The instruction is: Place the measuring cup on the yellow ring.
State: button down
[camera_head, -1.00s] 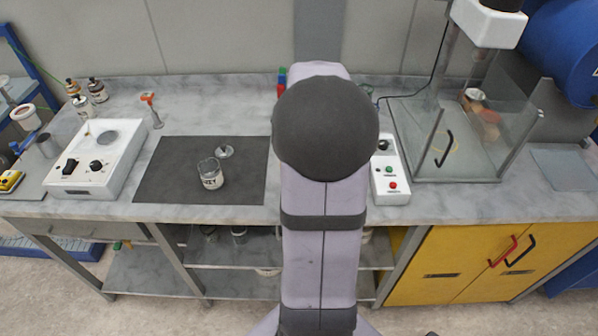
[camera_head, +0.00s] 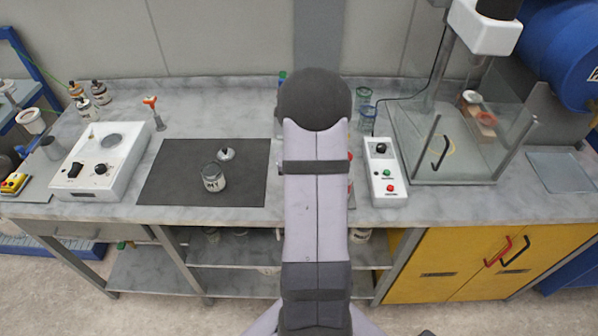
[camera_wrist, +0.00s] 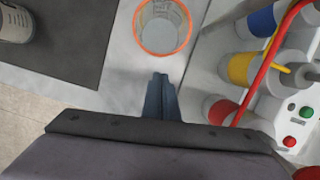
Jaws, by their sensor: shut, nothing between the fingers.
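In the wrist view a clear cup with an orange rim (camera_wrist: 163,28), which looks like the measuring cup, stands on the grey bench just beyond my gripper (camera_wrist: 160,82). My gripper's dark fingers are shut and empty, apart from the cup in the picture. In the head view this cup and my gripper are hidden behind my arm. A thin yellow ring (camera_head: 453,150) is on the floor of the clear-walled enclosure (camera_head: 478,176) at the right, partly behind its black handle.
A rack with blue, yellow and red bottles (camera_wrist: 240,69) and a red handle stands right of the cup. A control box (camera_head: 385,172) is beside it. A jar (camera_head: 213,178) sits on the dark mat (camera_head: 165,190) at the left.

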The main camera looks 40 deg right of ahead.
jog(key=shift+w+d+p, duration=0.45)
jog(key=shift+w+d, duration=0.2)
jog(key=shift+w, duration=0.25)
jog(key=shift+w+d, duration=0.6)
jog(key=shift+w, duration=0.25)
jog(key=shift+w+d, duration=0.55)
jog(key=shift+w, duration=0.25)
jog(key=shift+s+a, duration=0.5)
jog(key=shift+s, duration=0.2)
jog(key=shift+s+a+p, duration=0.4)
jog(key=shift+s+a, duration=0.25)
jog(key=shift+s, duration=0.3)
jog(key=b+v, duration=0.3)
jog(key=v, duration=0.7)
